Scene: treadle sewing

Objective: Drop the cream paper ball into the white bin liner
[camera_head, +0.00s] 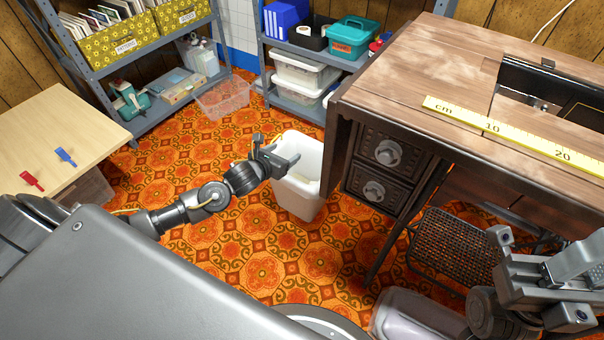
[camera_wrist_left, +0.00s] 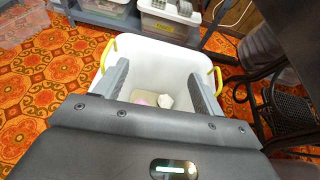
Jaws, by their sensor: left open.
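The white bin liner (camera_head: 300,201) stands upright on the floor beside the sewing table. In the left wrist view its white wall (camera_wrist_left: 160,58) and yellow handles show. A small pale, faceted lump (camera_wrist_left: 166,101), which looks like the cream paper ball, lies inside on the bottom, beside a pinkish piece (camera_wrist_left: 141,101). My left gripper (camera_head: 281,158) is above the liner's mouth. Its fingers are apart, with nothing held between them. My right gripper (camera_head: 545,268) is at the lower right, away from the liner; its finger opening is unclear.
The wooden sewing table (camera_head: 420,65) with drawers stands close to the right of the liner. Grey shelves (camera_head: 310,110) with boxes stand behind. A light table (camera_head: 60,130) with red and blue items is at left. Patterned floor is clear around the liner's left and front.

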